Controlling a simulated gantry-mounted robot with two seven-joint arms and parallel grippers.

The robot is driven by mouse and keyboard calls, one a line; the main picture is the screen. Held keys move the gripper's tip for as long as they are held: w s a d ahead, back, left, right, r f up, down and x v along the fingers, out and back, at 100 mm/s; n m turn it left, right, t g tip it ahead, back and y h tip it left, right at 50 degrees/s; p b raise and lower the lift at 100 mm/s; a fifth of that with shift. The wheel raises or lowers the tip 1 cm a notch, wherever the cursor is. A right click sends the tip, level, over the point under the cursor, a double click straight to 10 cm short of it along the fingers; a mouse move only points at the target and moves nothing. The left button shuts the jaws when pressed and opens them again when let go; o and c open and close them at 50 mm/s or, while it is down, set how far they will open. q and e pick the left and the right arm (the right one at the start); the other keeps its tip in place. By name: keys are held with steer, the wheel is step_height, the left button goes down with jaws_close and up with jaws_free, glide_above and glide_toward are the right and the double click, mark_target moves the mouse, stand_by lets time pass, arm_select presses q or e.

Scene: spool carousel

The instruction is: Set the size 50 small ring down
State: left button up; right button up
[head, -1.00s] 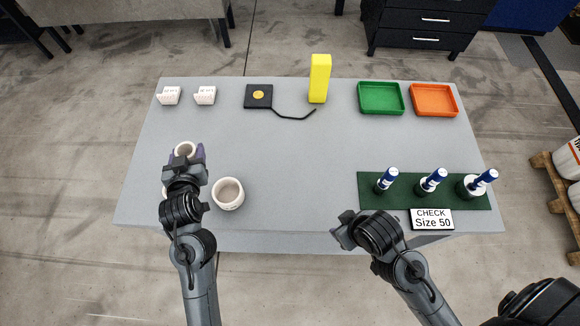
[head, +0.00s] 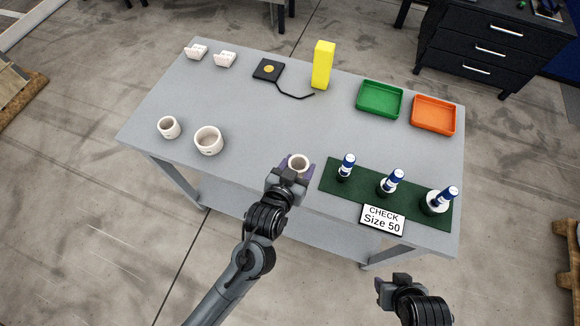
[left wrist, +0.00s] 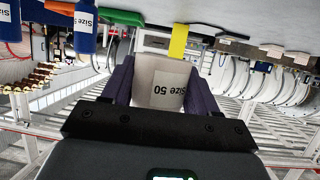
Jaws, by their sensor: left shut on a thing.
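My left gripper (head: 297,167) is shut on a small white ring (head: 299,161), just left of the green mat (head: 351,196) near the table's front edge. In the left wrist view the ring (left wrist: 160,82) sits between the purple fingers, its "Size 50" label upside down in the picture. I cannot tell whether its underside touches the table. A sign (head: 382,219) at the mat's front reads "CHECK Size 50". My right gripper (head: 393,281) is empty, off the table's front right; its jaw opening is unclear.
Three blue-topped posts (head: 346,166) stand on the mat. Two white cups or rings, one smaller (head: 168,127) and one larger (head: 208,141), stand at left. A yellow block (head: 323,66), green tray (head: 379,99) and orange tray (head: 433,116) are at the back. The table's middle is clear.

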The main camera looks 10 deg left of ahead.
arm_select(q)
glide_above(273, 163)
steer(key=f, duration=0.7)
steer(key=shift+s+d+b, duration=0.2)
steer(key=shift+d+b, duration=0.15)
steer(key=shift+w+a+f, duration=0.3)
steer(key=shift+a+f, duration=0.05)
steer(key=shift+f, duration=2.05)
arm_select(e)
steer(key=shift+w+a+f, duration=0.2)
steer(key=shift+a+f, duration=0.05)
steer(key=shift+f, duration=0.25)
arm_select(q)
steer(key=shift+f, duration=0.1)
arm_select(e)
steer(key=shift+a, duration=0.1)
arm_select(q)
steer(key=o, duration=1)
steer(key=shift+o, duration=0.2)
